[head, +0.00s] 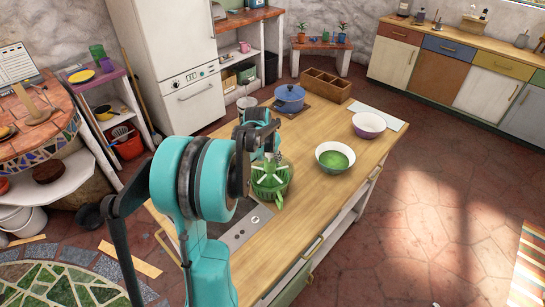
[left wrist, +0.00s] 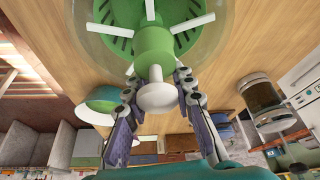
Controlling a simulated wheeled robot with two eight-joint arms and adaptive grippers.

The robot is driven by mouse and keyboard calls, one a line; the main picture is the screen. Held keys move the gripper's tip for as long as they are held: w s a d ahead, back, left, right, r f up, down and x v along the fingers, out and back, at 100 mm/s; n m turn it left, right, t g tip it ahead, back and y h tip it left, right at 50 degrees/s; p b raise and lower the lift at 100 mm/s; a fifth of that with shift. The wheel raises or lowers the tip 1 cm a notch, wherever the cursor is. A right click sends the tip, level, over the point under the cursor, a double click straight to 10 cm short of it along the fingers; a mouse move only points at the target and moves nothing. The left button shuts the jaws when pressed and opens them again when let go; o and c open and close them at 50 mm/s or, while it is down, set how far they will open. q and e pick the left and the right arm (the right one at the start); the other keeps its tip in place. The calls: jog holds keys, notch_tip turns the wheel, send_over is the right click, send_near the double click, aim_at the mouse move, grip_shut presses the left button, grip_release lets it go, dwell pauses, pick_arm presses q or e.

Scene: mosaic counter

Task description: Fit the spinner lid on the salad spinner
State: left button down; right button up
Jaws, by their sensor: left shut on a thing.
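The salad spinner (head: 268,191) is a green vessel with a side handle, standing on the wooden counter. The spinner lid (left wrist: 153,45) has a green hub, pale spokes and a white knob (left wrist: 157,97); its pale spokes also show over the spinner in the head view (head: 268,172). My left gripper (left wrist: 157,84) is shut on the lid by its knob, with one finger on each side. In the head view the left gripper (head: 274,157) is right above the spinner, partly hidden by my arm. Whether the lid rests on the rim or hovers is unclear. My right gripper is out of view.
A bowl of green food (head: 334,157) stands to the right of the spinner, with a purple bowl (head: 369,124) behind it. A blue pot (head: 290,97) and a wooden box (head: 326,84) are at the far end. The near right counter (head: 285,238) is clear.

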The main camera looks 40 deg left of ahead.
aim_at(267, 173)
pick_arm(q)
jog(key=shift+f, duration=0.2)
jog(key=c, duration=1.2)
grip_release()
jog(key=v, duration=1.2)
